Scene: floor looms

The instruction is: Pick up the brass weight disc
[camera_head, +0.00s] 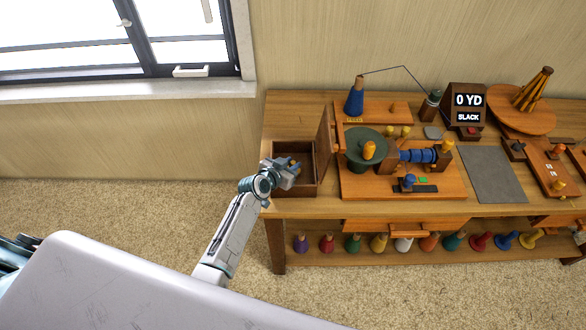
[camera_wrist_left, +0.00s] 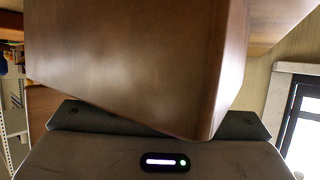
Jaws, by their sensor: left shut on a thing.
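My left gripper (camera_head: 293,171) is over the open dark wooden box (camera_head: 308,187) at the left end of the bench. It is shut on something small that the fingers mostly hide. A small orange-red spot shows at the fingertips, but I cannot tell whether it belongs to the held thing. I cannot make out the brass weight disc for certain in either view. In the left wrist view a large brown wooden face (camera_wrist_left: 130,65), which looks like a side of the box, fills most of the picture. The fingertips do not show there. My right gripper is not in view.
An upright wooden panel (camera_head: 323,143) stands at the box's right side. Right of it are a dark green disc (camera_head: 360,158) with an orange knob and a blue-wound spool (camera_head: 418,156). A display reads "0 YD SLACK" (camera_head: 467,104). Several coloured pegs line the lower shelf (camera_head: 350,254).

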